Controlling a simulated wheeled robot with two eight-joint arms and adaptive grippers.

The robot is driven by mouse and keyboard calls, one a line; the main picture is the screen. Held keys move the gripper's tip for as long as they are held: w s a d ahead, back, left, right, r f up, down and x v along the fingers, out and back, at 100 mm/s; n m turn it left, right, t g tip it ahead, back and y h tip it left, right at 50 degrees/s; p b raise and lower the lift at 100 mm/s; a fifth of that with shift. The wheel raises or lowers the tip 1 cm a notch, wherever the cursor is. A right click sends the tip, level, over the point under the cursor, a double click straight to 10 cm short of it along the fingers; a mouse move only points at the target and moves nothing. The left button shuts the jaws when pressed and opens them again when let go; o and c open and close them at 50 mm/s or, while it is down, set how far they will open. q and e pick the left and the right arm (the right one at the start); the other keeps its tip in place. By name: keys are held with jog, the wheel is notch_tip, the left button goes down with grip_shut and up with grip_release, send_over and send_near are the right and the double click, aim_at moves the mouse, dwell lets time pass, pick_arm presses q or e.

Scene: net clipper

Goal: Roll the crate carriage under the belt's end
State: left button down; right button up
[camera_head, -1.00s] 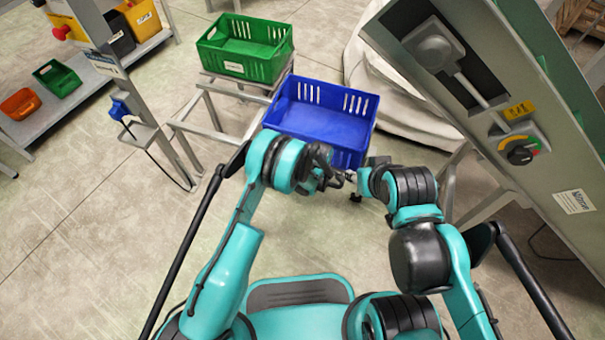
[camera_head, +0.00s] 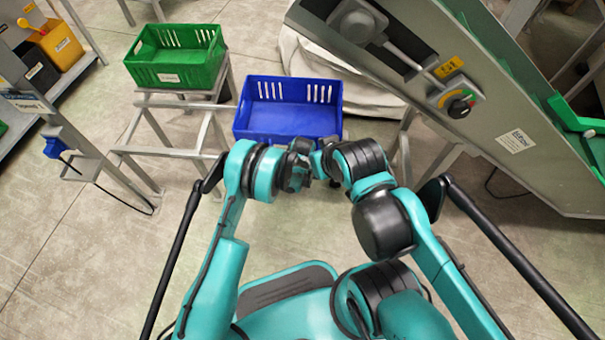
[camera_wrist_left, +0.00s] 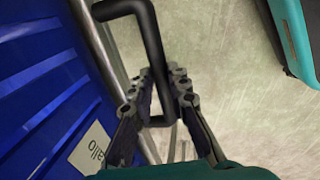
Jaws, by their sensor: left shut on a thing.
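The blue crate (camera_head: 290,112) sits upright in the middle of the head view, just beyond my two hands. Its carriage is mostly hidden beneath it and behind my arms. In the left wrist view the crate's blue side (camera_wrist_left: 50,90) fills the left, with a grey metal rail (camera_wrist_left: 100,50) along it. My left gripper (camera_wrist_left: 164,85) is shut on a bent black handle (camera_wrist_left: 152,35) beside the crate. My right gripper (camera_head: 322,162) is close beside the left one; its fingers are too small and covered to judge. The inclined grey belt conveyor (camera_head: 480,110) stands at the right.
A green crate (camera_head: 170,75) rests on a grey metal stand (camera_head: 180,108) left of the blue crate. A pale sack-like bundle (camera_head: 320,60) lies behind the blue crate. The conveyor's leg (camera_head: 402,155) stands right of it.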

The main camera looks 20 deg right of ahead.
pick_arm(q)
jog(key=c, duration=1.4)
grip_release()
jog(key=shift+s+d, duration=0.2)
jog(key=shift+d, duration=0.1)
jog(key=shift+c, duration=0.2)
jog(key=shift+w, duration=0.1)
jog(key=shift+a+r, duration=0.1)
jog(key=shift+r, duration=0.2)
notch_tip(320, 180, up, 7)
jog(key=s, duration=0.1)
jog(key=shift+s+a+f, duration=0.15)
jog(key=shift+s+a, duration=0.05)
jog(key=shift+a, duration=0.05)
